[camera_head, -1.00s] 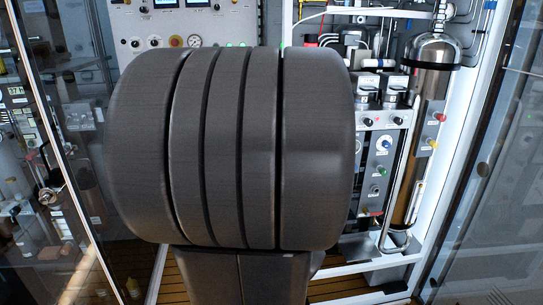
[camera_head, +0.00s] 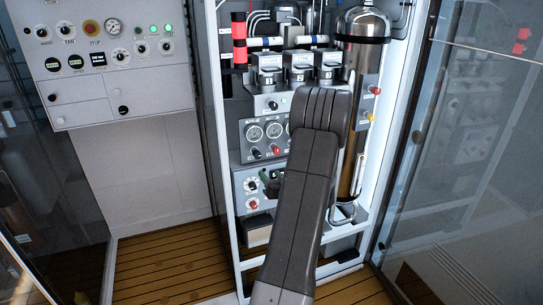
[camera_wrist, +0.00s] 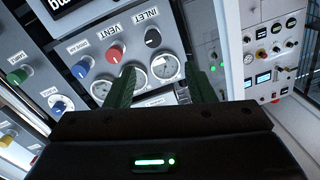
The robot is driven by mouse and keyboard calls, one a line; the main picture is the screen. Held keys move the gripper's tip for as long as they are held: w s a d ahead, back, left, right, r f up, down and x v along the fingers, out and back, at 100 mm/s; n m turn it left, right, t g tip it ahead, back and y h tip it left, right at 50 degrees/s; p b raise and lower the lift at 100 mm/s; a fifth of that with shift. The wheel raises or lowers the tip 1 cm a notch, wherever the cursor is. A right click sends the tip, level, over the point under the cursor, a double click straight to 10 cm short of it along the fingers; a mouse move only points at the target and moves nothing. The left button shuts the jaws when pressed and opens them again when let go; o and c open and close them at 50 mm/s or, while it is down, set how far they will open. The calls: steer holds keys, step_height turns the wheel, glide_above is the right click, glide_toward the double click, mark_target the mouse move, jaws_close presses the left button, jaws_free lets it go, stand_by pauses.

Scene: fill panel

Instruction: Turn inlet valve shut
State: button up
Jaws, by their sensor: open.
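The inlet valve is a dark knob (camera_wrist: 152,37) below the INLET label in the wrist view, on a grey panel. In the head view a small dark knob (camera_head: 256,153) under the left gauge appears to be the same one. My gripper (camera_wrist: 160,70) is open, its two green fingers apart with nothing between them. The inlet knob shows beyond the fingertips, apart from them. In the head view my arm hides most of my gripper.
A red vent knob (camera_wrist: 115,53) sits beside the inlet knob. Round gauges (camera_wrist: 165,67) show near the fingers. In the head view a metal cylinder (camera_head: 363,60) stands right of my arm. A control panel (camera_head: 100,50) is at left, with clear wooden floor (camera_head: 165,262) below.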

mark_target(259, 157)
steer(key=p+x, duration=0.1)
steer(key=x, duration=0.3)
steer(key=p+x, duration=0.2)
steer(key=x, duration=0.3)
steer(key=d+p+x, duration=0.1)
steer(key=p+x, duration=0.1)
steer(key=x, duration=0.3)
steer(key=shift+w, duration=0.25)
steer(key=c, duration=1)
steer(key=shift+o, duration=0.2)
steer(key=b, duration=0.3)
steer(key=shift+d+f, duration=0.1)
steer(key=shift+f, duration=0.1)
